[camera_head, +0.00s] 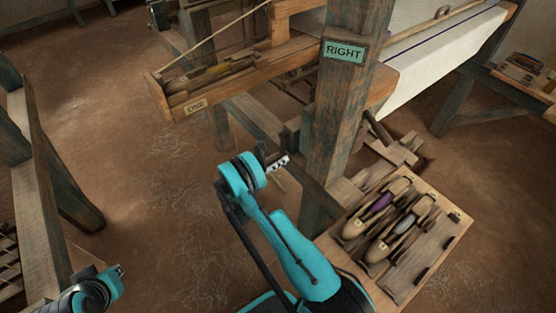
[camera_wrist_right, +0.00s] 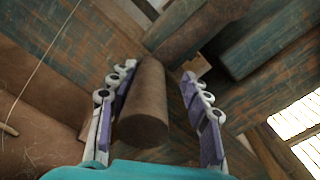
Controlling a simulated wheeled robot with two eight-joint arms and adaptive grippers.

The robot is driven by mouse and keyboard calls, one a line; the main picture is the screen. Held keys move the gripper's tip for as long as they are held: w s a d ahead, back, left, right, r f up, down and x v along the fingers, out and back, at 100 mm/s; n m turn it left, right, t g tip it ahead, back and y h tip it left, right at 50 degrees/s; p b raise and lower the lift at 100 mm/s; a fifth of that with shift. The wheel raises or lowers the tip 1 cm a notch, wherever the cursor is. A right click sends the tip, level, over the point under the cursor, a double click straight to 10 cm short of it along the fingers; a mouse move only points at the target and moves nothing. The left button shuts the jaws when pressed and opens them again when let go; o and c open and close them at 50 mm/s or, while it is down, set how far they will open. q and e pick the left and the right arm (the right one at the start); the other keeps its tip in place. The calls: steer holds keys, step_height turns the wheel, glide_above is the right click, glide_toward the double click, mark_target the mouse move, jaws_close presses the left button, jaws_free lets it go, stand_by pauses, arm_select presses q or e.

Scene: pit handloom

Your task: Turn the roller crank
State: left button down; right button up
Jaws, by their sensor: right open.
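A brown round wooden handle (camera_wrist_right: 143,105), which looks like the roller crank's grip, points toward the right wrist camera. My right gripper (camera_wrist_right: 160,74) is open, with one finger on each side of the handle. Gaps show between handle and fingers, so it is not clamped. In the head view my right gripper (camera_head: 278,163) is beside the post marked RIGHT (camera_head: 338,120), at its left. The crank cannot be made out there. My left gripper (camera_head: 118,271) is low at the left edge, far from the post; its jaws are too small to read.
A wooden tray with several shuttles (camera_head: 447,245) lies right of the post. White cloth (camera_head: 440,65) stretches at upper right. A timber frame (camera_head: 40,190) stands at left. Bare floor lies between.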

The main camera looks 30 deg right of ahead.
steer(key=a, duration=1.2)
steer(key=shift+s, duration=0.45)
steer(key=shift+r, duration=0.1)
steer(key=w+d+r+m+t+y, duration=0.1)
steer(key=w+r+m+y, duration=0.1)
steer(key=r, duration=0.4)
steer(key=w+r+m+t+y, duration=0.1)
steer(key=w+r+m+y, duration=0.15)
steer(key=r, duration=0.35)
steer(key=s+a+r+m+y, duration=0.1)
steer(key=s+r+m+y, duration=0.4)
steer(key=r, duration=0.3)
steer(key=s+a+r+m+t+y, duration=0.2)
steer(key=s+a+m+y, duration=0.2)
steer(key=s+m, duration=0.4)
steer(key=s+a+r+m+t+y, duration=0.2)
steer(key=s+a+m, duration=0.5)
steer(key=s, duration=0.6)
steer(key=shift+s+r+m+y, duration=0.45)
steer(key=shift+r+y, duration=0.1)
steer(key=shift+y, duration=0.7)
